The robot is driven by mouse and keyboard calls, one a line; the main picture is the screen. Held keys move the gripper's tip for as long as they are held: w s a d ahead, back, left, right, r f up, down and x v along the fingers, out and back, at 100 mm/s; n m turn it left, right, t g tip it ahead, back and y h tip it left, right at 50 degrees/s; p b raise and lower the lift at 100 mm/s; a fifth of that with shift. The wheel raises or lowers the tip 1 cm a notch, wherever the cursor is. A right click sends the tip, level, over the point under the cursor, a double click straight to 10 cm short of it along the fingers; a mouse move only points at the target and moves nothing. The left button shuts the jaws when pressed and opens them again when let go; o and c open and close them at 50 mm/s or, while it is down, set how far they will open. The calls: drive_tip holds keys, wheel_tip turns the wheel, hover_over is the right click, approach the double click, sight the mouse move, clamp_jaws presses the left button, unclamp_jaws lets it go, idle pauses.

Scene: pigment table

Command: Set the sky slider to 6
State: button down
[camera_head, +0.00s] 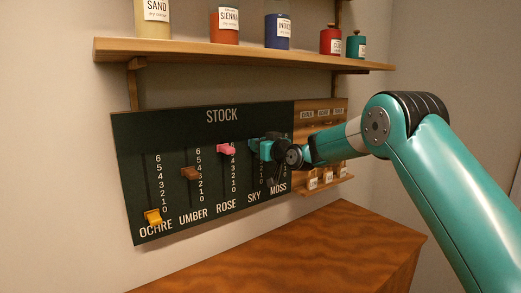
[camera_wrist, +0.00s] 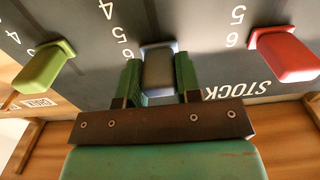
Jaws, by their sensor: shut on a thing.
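The sky slider's blue-grey knob (camera_wrist: 158,68) sits between the two green fingers of my gripper (camera_wrist: 158,82) in the wrist view. The fingers are shut on its sides. Beside it are the numbers 5 and 6, upside down in this view; the knob's base is close to them, but its exact mark is hard to tell. In the head view my gripper (camera_head: 259,149) is at the upper part of the SKY scale on the dark STOCK board (camera_head: 180,125), and it hides the knob there.
The pink rose knob (camera_head: 225,149) stands close left of my gripper, near its 6. The brown umber knob (camera_head: 190,173) is mid-scale and the yellow ochre knob (camera_head: 153,217) is low. A green knob (camera_wrist: 42,67) is on the other side. A shelf (camera_head: 230,50) with jars hangs above.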

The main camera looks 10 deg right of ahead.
drive_tip(key=shift+r, duration=0.4)
drive_tip(key=c, duration=0.9)
unclamp_jaws()
drive_tip(key=shift+o, duration=0.5)
drive_tip(key=shift+f, duration=0.1)
drive_tip(key=shift+s+d+f, duration=0.1)
drive_tip(key=shift+s+d, duration=0.05)
drive_tip(key=shift+s, duration=0.1)
drive_tip(key=b+v, duration=0.7)
drive_tip(key=v, duration=1)
drive_tip(key=shift+b, duration=0.3)
